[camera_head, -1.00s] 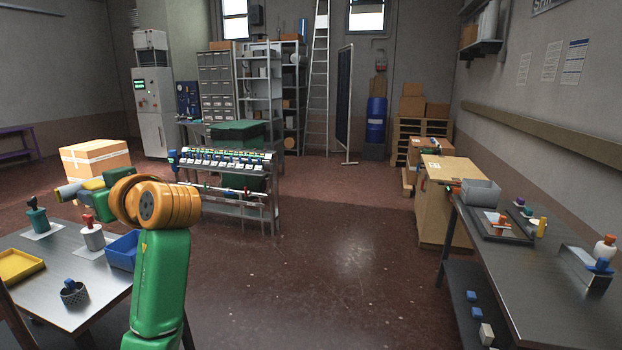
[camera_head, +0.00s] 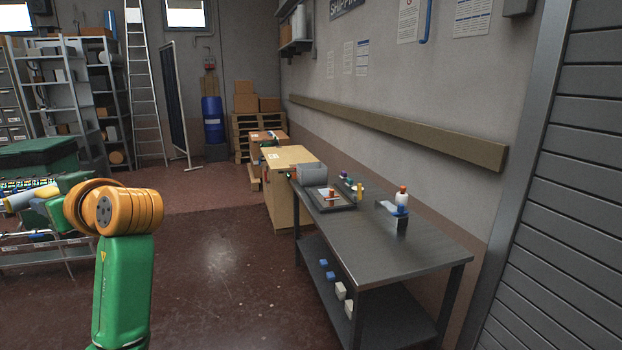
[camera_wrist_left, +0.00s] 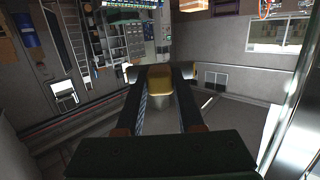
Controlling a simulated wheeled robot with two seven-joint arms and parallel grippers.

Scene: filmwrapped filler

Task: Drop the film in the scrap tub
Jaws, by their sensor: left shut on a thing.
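My left gripper (camera_wrist_left: 160,88) is shut on a small yellow-tan piece (camera_wrist_left: 159,84), seen between the two dark fingers in the left wrist view. I cannot tell for sure that it is the film. In the head view a pale yellow and grey piece (camera_head: 18,200) shows at the tip of my green and orange left arm, held in the air at the far left. No tub is clearly marked as the scrap tub. A grey box-like container (camera_head: 312,176) stands at the far end of the right bench. My right gripper is out of view.
The dark metal bench (camera_head: 385,234) at right carries a tray (camera_head: 328,204) with small items, a white bottle (camera_head: 402,194) and a small stand. A large cardboard box (camera_head: 283,184) stands behind it. The floor between my arm and the bench is clear.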

